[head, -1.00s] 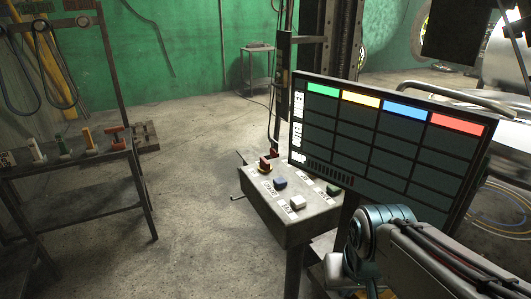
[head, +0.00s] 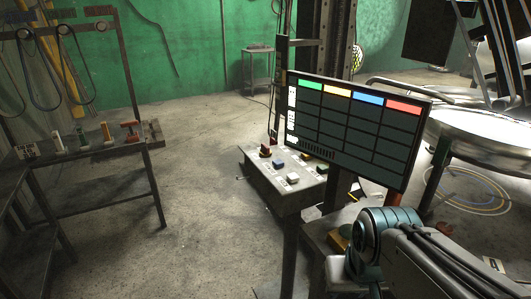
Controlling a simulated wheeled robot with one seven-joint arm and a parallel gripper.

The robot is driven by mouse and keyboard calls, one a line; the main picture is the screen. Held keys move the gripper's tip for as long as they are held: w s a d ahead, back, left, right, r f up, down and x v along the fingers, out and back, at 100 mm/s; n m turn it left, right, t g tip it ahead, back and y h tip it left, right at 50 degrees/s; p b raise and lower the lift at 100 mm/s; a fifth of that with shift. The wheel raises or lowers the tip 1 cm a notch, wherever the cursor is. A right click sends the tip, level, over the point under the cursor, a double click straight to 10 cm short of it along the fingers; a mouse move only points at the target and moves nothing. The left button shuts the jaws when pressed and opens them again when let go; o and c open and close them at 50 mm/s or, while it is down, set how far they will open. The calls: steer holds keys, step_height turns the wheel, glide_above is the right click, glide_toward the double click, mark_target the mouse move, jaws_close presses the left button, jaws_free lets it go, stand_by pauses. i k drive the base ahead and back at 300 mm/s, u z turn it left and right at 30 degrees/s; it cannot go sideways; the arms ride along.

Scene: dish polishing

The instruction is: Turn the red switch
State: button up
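The red switch (head: 266,150) sits at the back left of a grey control box (head: 262,186) in the head view. It is small here, and its exact setting cannot be told. My arm shows at the bottom right, with a teal joint and a grey link, in front of and to the right of the box. My gripper is out of view.
A screen (head: 355,135) with coloured column heads stands over the box's right side. A bench (head: 95,160) with several coloured tools is at the left. A round metal table (head: 470,135) is at the right. Concrete floor lies open between bench and box.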

mark_target(266, 151)
steer(key=u, duration=0.9)
steer(key=i, duration=1.6)
steer(key=z, duration=0.75)
